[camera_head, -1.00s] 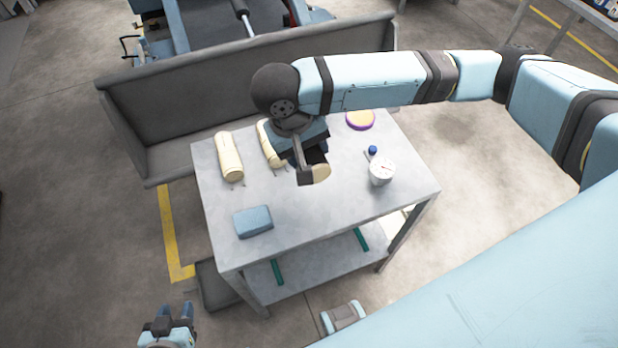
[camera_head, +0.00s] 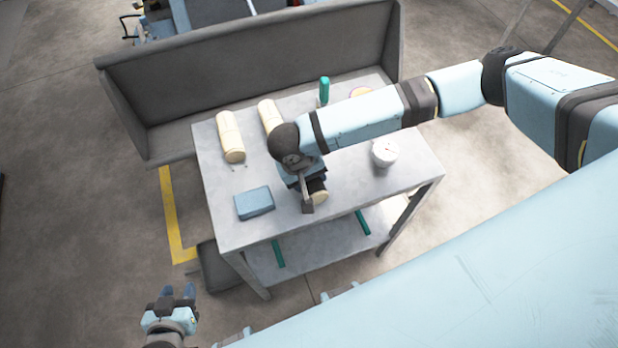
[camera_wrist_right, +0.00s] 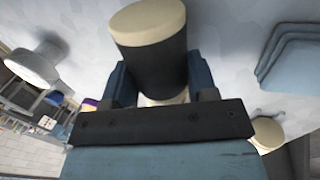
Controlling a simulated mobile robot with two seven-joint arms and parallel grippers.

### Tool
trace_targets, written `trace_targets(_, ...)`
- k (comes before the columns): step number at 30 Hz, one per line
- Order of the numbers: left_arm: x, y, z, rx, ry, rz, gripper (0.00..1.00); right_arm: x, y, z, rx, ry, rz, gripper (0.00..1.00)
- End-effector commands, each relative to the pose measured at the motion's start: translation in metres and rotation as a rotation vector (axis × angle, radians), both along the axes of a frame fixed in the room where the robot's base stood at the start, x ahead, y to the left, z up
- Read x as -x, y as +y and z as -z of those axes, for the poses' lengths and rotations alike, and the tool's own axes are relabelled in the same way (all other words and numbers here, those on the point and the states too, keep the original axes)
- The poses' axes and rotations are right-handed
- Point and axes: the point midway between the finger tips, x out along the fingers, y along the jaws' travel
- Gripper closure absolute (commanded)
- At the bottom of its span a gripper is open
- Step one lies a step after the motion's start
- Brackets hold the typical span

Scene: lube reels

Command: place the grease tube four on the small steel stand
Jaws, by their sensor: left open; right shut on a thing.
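My right gripper (camera_head: 314,194) is shut around a cylinder with a cream end and a dark middle band, which looks like a grease tube (camera_head: 320,197). It is over the front middle of the grey metal table (camera_head: 350,215). In the right wrist view the held tube (camera_wrist_right: 150,24) sits between the blue fingers; its far end is partly hidden. I cannot tell whether it touches the tabletop. The table may be the small steel stand; I cannot tell. My left gripper (camera_head: 178,292) is open and empty, low at the left, away from the table.
Two cream tubes (camera_head: 231,137) (camera_head: 269,115) lie at the back left. A blue block (camera_head: 254,203) is left of the right gripper. A white gauge-like thing (camera_head: 384,152) is at the right. A green-topped thing (camera_head: 324,88) stands behind my arm. A grey bench (camera_head: 250,65) is behind the table.

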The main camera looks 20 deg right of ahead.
Motion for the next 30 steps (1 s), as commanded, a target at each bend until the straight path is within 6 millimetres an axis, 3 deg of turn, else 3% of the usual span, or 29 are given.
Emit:
trace_targets(3,0.000,0.000,0.000,0.001,-0.001,-0.001,0.57,0.000,0.000,0.010,0.001,-0.001,0.000,0.72)
trace_targets(13,-0.002,0.000,-0.005,0.002,-0.007,0.000,0.57,0.001,0.000,0.013,0.000,0.000,0.000,0.72)
trace_targets(14,-0.002,0.000,-0.005,0.002,-0.007,0.000,0.57,0.000,0.000,0.013,0.000,0.000,-0.001,0.40)
trace_targets(16,-0.002,0.000,-0.004,0.002,-0.007,0.000,0.57,0.000,0.000,0.013,0.000,-0.001,-0.001,0.24)
trace_targets(17,-0.002,0.000,-0.004,0.002,-0.007,0.000,0.57,0.000,0.000,0.013,0.000,-0.001,-0.001,0.22)
trace_targets(26,-0.001,0.000,0.000,0.001,-0.002,0.000,0.57,0.000,0.000,0.011,0.000,-0.002,-0.001,0.22)
trace_targets(30,0.000,-0.001,-0.001,0.001,0.000,-0.001,0.57,-0.001,0.004,-0.005,-0.003,-0.002,-0.001,0.22)
